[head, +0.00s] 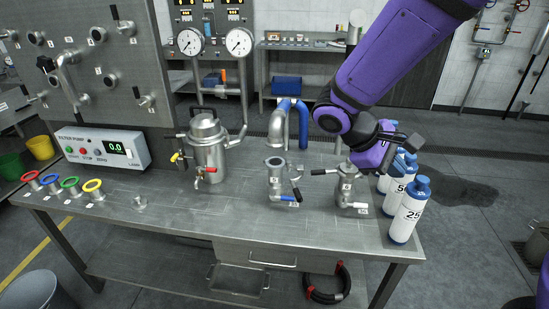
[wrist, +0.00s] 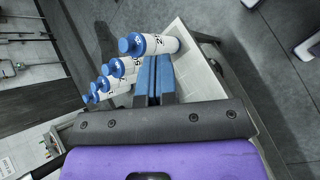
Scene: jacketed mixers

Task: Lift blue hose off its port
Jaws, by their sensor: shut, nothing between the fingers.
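The blue hose (head: 303,124) stands as a bent tube at the back middle of the table in the head view. A grey tube (head: 277,125) is right beside its left side, and I cannot tell whether they join. The lower ends are partly hidden, so its port is not clear. My gripper (head: 408,141) is at the right end of the table, near the tops of the white bottles and well to the right of the hose. In the wrist view its blue fingers (wrist: 153,70) are together and empty, and the hose is not in view.
White bottles with blue caps (head: 408,212) stand in a row at the right edge; they also show in the wrist view (wrist: 155,43). Two steel valve fittings (head: 276,183) (head: 346,187) stand in front of the hose. A steel vessel (head: 208,150) is to its left.

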